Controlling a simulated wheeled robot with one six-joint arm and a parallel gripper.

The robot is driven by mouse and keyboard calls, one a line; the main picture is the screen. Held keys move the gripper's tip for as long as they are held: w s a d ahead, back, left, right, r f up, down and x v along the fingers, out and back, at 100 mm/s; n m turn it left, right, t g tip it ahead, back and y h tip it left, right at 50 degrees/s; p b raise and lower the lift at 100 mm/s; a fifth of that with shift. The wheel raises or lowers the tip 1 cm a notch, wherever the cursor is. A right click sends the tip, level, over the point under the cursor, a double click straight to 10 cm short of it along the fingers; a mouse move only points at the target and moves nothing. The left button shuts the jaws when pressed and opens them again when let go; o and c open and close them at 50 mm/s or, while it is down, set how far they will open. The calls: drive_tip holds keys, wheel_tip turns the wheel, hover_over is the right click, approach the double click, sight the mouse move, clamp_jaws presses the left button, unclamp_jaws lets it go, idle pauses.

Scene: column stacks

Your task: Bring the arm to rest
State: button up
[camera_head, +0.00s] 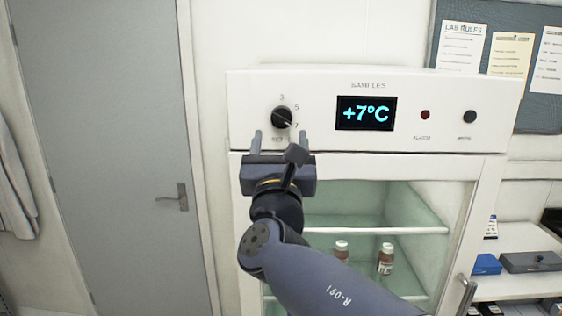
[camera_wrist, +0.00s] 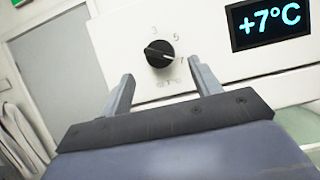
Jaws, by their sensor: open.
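My gripper (camera_head: 279,142) is open and empty in front of the sample fridge's white control panel (camera_head: 415,92), just below a black knob (camera_head: 282,117). The knob's pointer is turned toward the 7 mark. In the wrist view my gripper (camera_wrist: 160,85) has its two fingers spread, with the knob (camera_wrist: 159,54) between and beyond their tips. I cannot tell whether either finger touches the panel. The display (camera_head: 366,113) reads +7°C, and it also shows in the wrist view (camera_wrist: 268,20).
Below the panel, the fridge's glass front shows brown bottles (camera_head: 385,259) on a shelf; my arm covers part of it. A grey door (camera_head: 105,150) stands at the left. At the right is a shelf with a blue box (camera_head: 486,264) under a notice board (camera_head: 400,20).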

drive_tip(key=shift+s+f, duration=0.25)
drive_tip(key=shift+s, duration=0.35)
